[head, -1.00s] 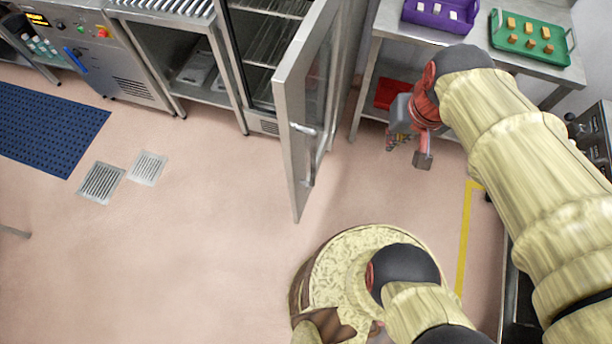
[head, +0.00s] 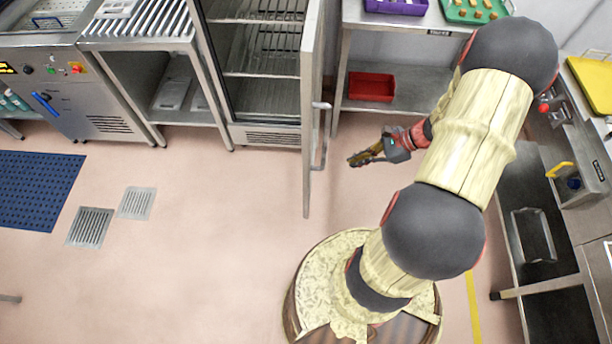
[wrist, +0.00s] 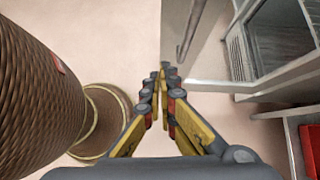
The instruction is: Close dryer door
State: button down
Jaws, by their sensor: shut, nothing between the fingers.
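The dryer door (head: 309,110) stands wide open in the head view, swung out from the right side of the dryer cabinet and seen nearly edge-on. Its bar handle (head: 321,135) is on the door's right face, toward my gripper. The dryer's inside (head: 262,95) shows wire shelves. My gripper (head: 352,161) is shut and empty, a short way right of the door and apart from it. In the wrist view the closed fingertips (wrist: 164,70) point toward the floor beside the door panel (wrist: 177,35), whose handle (wrist: 190,30) shows just right of the tips.
A steel table (head: 357,17) stands right of the dryer, with a red tray (head: 371,87) on its lower shelf. A steel rack (head: 140,44) stands left of the dryer. A counter (head: 590,190) lines the right side.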

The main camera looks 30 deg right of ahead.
aim_at(324, 166)
jog(key=shift+m, duration=0.6)
jog(key=w+a+f+b, duration=0.1)
jog(key=w+a+f, duration=0.1)
jog(key=w+a+f+b, duration=0.1)
jog(key=w+a+f, duration=0.1)
jog(key=a, duration=0.1)
jog(key=w+a+f+b, duration=0.1)
jog(key=w+a+f, duration=0.1)
jog(key=w, duration=0.1)
jog(key=shift+a+f+b, duration=0.25)
jog(key=shift+a+b, duration=0.05)
jog(key=shift+a, duration=0.1)
jog(key=shift+w+a, duration=0.25)
jog(key=shift+a, duration=0.1)
